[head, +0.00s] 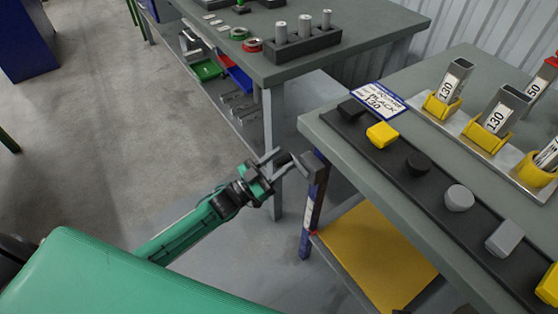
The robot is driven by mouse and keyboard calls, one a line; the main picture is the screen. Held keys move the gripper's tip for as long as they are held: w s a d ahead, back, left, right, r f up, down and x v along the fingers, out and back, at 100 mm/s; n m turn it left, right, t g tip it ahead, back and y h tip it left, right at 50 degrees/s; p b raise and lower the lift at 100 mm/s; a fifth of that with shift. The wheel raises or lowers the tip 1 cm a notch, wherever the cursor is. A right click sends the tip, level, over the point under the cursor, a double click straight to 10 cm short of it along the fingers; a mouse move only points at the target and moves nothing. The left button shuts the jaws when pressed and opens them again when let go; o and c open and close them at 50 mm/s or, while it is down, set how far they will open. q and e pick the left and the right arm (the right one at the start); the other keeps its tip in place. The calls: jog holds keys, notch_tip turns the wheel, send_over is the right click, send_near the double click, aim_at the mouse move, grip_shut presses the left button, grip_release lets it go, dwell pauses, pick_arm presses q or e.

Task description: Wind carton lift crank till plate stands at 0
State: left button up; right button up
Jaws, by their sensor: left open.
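My left gripper (275,168) is open at the near left corner of the right-hand table, its fingers pointing at a dark grey crank-like part (312,167). The near end of that part lies at or between the fingertips; I cannot tell whether they touch. Below it stands a blue post (304,238) with a pale scale strip (310,212), whose figures are too small to read. A yellow plate (375,252) lies level under the tabletop, its corner near a small red mark on the post. My right gripper is not in view.
The right-hand table (335,127) carries a black strip with yellow, black and grey pieces, a sign (379,100) and yellow holders with tubes marked 130. Another table (375,33) stands behind, with bins beneath.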

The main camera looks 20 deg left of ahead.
pick_arm(q)
grip_shut()
jog(key=shift+f+n, duration=0.1)
jog(key=shift+n, duration=0.3)
